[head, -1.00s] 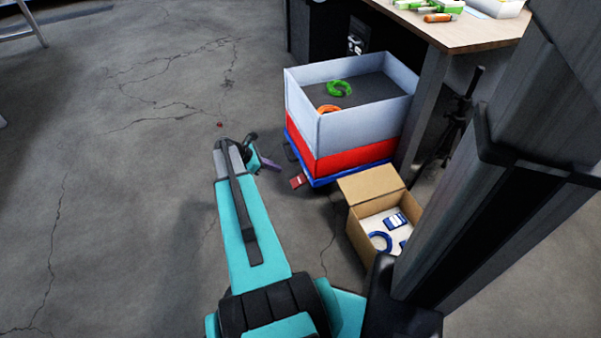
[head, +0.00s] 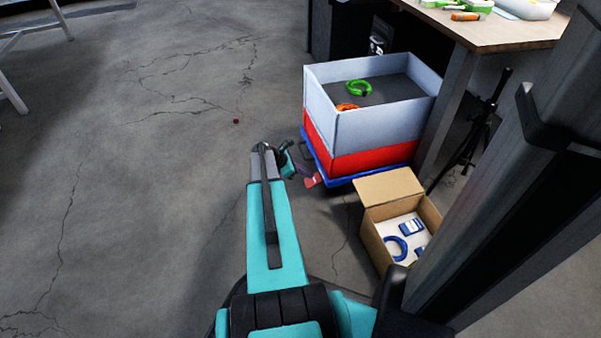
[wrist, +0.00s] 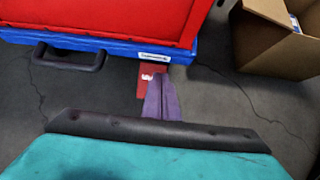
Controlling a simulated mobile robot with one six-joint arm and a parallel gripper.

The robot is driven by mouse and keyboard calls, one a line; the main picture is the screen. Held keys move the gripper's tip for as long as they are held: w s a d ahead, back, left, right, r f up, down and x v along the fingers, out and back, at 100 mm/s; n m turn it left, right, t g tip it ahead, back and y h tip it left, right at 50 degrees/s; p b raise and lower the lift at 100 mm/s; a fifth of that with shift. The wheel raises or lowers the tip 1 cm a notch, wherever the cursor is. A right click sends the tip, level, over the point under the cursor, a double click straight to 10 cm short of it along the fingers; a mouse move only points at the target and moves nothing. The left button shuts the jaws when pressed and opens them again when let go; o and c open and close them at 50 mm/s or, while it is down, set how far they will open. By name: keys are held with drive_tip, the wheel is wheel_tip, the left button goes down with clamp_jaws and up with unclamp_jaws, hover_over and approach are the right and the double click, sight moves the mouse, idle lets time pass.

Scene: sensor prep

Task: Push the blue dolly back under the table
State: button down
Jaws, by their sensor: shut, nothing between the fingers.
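The blue dolly (head: 345,180) stands on the floor beside the table (head: 490,40), carrying a red crate (head: 375,158) with a grey crate (head: 370,118) on top. In the wrist view the dolly's blue edge (wrist: 115,48) runs across the top, with a dark handle (wrist: 70,62) at its left. My gripper (head: 303,170) is low, just in front of the dolly's near side. Its purple fingers (wrist: 161,95) are shut and empty, pointing at the dolly edge. They overlap a red label-like piece (wrist: 146,72). I cannot tell whether they touch the dolly.
An open cardboard box (head: 385,235) with blue items stands right of the dolly, close to it. A black tripod (head: 475,140) stands under the table. Green and orange rings lie in the grey crate.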

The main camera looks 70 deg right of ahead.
sight(323, 174)
drive_tip(key=shift+s+d+b, duration=0.85)
drive_tip(key=shift+s+d, duration=0.4)
drive_tip(key=shift+s, duration=0.25)
drive_tip(key=shift+d, duration=0.25)
drive_tip(key=shift+a, duration=0.15)
drive_tip(key=shift+r, duration=0.1)
